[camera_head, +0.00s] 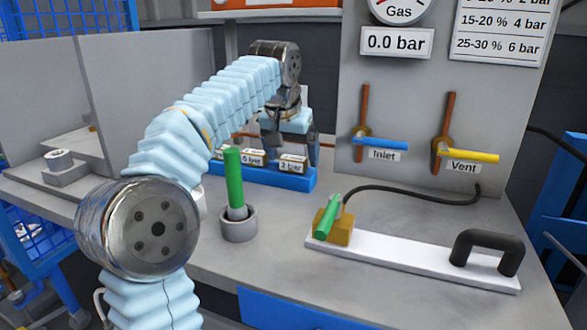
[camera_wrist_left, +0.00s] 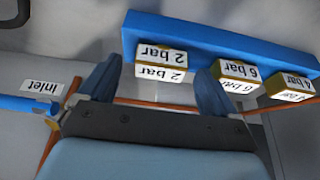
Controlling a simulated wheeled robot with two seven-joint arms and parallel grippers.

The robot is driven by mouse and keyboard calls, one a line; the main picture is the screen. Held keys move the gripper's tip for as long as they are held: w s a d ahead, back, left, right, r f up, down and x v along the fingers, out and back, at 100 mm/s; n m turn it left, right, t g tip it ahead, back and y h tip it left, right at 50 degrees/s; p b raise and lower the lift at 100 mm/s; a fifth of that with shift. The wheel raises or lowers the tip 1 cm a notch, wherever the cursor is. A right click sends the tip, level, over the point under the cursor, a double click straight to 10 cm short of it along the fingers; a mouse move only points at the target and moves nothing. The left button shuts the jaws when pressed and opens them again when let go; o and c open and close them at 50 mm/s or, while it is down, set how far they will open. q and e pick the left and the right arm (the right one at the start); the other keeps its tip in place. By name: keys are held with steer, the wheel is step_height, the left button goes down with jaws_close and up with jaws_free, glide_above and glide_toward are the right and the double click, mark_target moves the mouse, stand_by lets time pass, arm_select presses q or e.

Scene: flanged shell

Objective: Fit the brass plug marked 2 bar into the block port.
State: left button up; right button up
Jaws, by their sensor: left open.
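The brass plug marked 2 bar (camera_wrist_left: 162,62) sits on the blue rack, at the rack's left end in the left wrist view and its right end in the head view (camera_head: 292,163). My left gripper (camera_wrist_left: 158,76) is open, with its dark blue fingers on either side of this plug. I cannot tell whether they touch it. In the head view my left gripper (camera_head: 287,140) comes down over the rack from behind. A brass block (camera_head: 342,229) with a green handle and a black hose sits on a white bar; its port is not clearly visible. My right gripper is not in view.
The blue rack (camera_head: 264,177) also holds plugs marked 6 bar (camera_wrist_left: 238,72) and 4 bar (camera_wrist_left: 291,86). A grey cup (camera_head: 239,226) holds a green-handled tool. The white bar (camera_head: 408,262) has a black handle. The grey panel carries Inlet (camera_head: 380,145) and Vent (camera_head: 470,157) levers.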

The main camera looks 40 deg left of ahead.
arm_select(q)
steer(key=c, duration=1.2)
steer(key=shift+r, duration=0.1)
